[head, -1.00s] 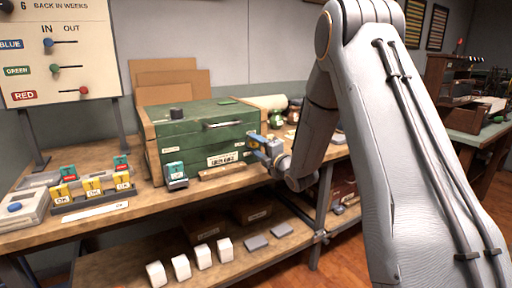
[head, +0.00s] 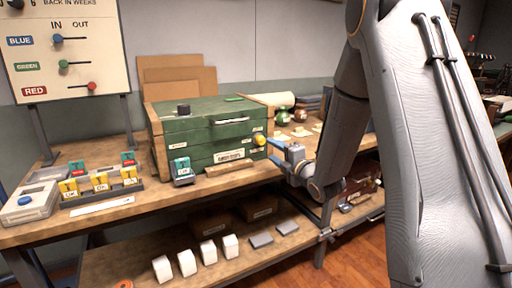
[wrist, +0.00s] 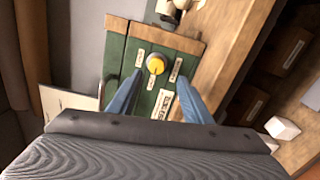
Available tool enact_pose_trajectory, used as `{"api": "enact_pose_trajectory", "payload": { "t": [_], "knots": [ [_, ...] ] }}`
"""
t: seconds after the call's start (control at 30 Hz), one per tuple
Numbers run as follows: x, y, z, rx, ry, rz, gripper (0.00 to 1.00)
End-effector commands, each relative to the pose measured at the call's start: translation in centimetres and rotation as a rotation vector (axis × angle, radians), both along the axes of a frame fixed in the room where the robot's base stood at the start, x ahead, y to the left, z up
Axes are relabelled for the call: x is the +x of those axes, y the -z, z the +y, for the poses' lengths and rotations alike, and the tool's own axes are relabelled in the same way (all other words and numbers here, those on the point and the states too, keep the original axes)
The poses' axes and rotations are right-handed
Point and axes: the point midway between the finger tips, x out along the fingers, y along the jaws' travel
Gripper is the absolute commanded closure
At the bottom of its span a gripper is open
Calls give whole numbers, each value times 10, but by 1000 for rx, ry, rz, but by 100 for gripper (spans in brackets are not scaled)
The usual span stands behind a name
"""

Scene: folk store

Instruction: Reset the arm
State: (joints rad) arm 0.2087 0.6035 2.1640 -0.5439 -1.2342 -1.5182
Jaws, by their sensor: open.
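My gripper (head: 277,151) is at the right end of the green chest on the bench. Its two blue fingers are apart with nothing held between them. The green chest (head: 205,132) has wooden corner edges and pale labels. The yellow knob also shows in the head view (head: 259,140), just left of the fingers. My arm hides part of the bench behind it.
A board with sliders (head: 62,50) stands at the back left. A rack (head: 100,190) of tagged pieces, a grey box (head: 30,203) and a small teal-topped device (head: 181,171) are on the bench. White blocks (head: 208,252) stand on the lower shelf. Floor (head: 345,262) shows at right.

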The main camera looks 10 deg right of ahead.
Motion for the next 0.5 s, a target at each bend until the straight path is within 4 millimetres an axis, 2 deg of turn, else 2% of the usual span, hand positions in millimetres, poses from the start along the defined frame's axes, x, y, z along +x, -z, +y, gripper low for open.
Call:
{"api": "enact_pose_trajectory", "payload": {
  "t": [0.17, 0.27, 0.37, 0.5],
  "knots": [
    [-19, 3, -4, 150, 105, 245, 55],
    [-46, 11, -9, 290, 222, 443, 55],
    [-83, 19, -13, 439, 365, 630, 55],
    [-149, 28, -14, 652, 600, 867, 55]
  ]
}}
